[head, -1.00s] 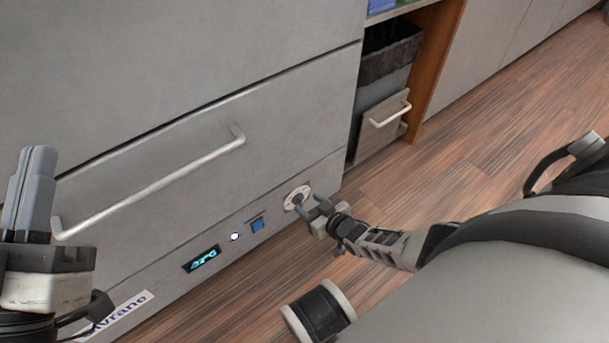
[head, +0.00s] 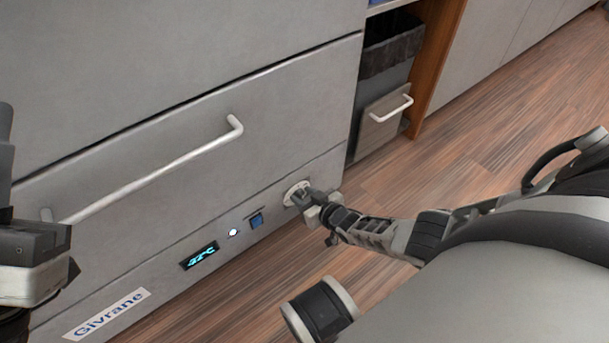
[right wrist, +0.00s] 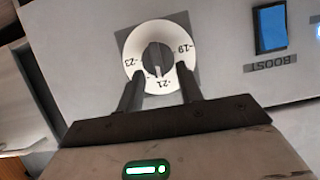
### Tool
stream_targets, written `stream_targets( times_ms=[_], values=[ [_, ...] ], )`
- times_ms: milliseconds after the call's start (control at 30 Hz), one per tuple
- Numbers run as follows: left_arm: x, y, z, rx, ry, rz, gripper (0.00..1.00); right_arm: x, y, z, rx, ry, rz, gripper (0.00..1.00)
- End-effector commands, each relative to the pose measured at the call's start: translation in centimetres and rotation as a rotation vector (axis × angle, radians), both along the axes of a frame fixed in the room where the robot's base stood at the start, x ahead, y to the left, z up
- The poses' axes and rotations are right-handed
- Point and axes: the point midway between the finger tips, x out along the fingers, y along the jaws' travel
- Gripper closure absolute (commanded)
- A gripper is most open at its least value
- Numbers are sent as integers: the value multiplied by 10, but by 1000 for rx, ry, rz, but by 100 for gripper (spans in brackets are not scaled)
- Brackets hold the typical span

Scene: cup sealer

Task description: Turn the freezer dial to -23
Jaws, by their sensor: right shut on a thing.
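The freezer dial (head: 292,189) is at the right end of the drawer's lower panel. In the right wrist view the dial (right wrist: 157,29) has a white ring marked -19, -21 and -23 around a dark knob (right wrist: 157,58). The knob's pale pointer line is near the -21 mark. My right gripper (head: 303,195) is at the dial, shut on its knob; its dark fingers (right wrist: 160,76) show on both sides of it. The lit display (head: 200,256) seems to read -22°C, but the digits are small. My left gripper (head: 6,165) is cut off at the left edge.
A blue BOOST button (head: 256,221) and a round white light (head: 233,232) sit left of the dial. A long drawer handle (head: 150,178) is above. A bin (head: 383,100) stands in an open bay to the right. The wooden floor (head: 430,165) is clear.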

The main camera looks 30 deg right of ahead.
Motion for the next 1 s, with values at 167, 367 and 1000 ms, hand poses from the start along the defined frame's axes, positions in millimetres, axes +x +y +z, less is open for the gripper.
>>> stream_targets(
  times_ms=[167, 367, 1000],
  values=[
    [0, 0, 0, -1, 1, -1, 100, 0, -4, -1, 112, 10, 2, 86],
    [0, 0, 0, -1, 1, -1, 100, 0, -5, -1, 205, 19, 3, 86],
    [0, 0, 0, -1, 2, 0, 100, 0, -5, -1, 217, 19, 2, 50]
  ],
)
